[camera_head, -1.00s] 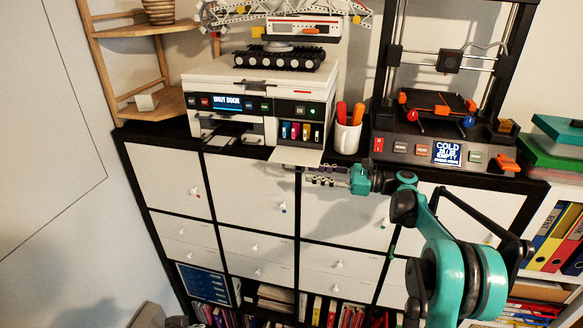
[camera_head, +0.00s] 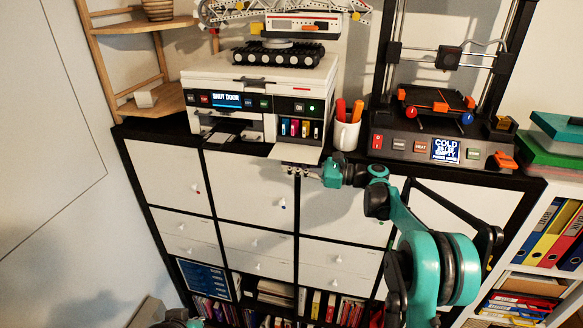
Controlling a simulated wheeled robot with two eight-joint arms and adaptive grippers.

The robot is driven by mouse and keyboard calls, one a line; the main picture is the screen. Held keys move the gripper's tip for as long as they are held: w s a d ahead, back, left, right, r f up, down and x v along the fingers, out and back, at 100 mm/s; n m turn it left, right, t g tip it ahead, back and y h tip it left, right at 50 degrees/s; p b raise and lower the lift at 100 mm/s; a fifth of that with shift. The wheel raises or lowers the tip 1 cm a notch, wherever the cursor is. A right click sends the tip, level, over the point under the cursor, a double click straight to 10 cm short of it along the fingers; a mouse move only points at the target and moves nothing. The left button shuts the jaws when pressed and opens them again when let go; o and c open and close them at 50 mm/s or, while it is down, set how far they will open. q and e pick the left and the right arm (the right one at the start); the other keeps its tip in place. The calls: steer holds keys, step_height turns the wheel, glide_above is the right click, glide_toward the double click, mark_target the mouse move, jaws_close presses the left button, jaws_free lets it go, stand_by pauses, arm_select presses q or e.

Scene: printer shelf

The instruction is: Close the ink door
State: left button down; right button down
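The white printer (camera_head: 262,88) stands on the black-framed shelf, with a lit screen (camera_head: 226,100) that appears to read "SHUT DOOR". Its ink door (camera_head: 294,153) is a white flap folded down open at the lower right front, below several coloured ink cartridges (camera_head: 299,128). My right gripper (camera_head: 292,169) is just below the front edge of the ink door, pointing left. Its fingers are small and partly hidden by the flap, so I cannot tell their opening or whether they touch it. My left gripper is not in view; a piece of my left arm shows at the bottom edge.
A 3D printer (camera_head: 437,140) stands further right. A toy crane (camera_head: 290,55) sits on top of the printer. White drawers and doors (camera_head: 246,187) with small knobs lie below.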

mark_target(292, 159)
steer(key=shift+s+r, duration=0.1)
steer(key=shift+r, duration=0.1)
stand_by(0.3)
steer(key=shift+s+r+m+b, duration=0.1)
steer(key=shift+r+m+b, duration=0.25)
steer(key=shift+r+m, duration=0.95)
steer(key=r+m, duration=0.1)
steer(key=m, duration=0.2)
steer(key=shift+r, duration=0.35)
steer(key=shift+w+r, duration=0.25)
steer(key=shift+r, duration=0.2)
steer(key=c, duration=1.7)
jaws_free()
steer(key=shift+s, duration=0.1)
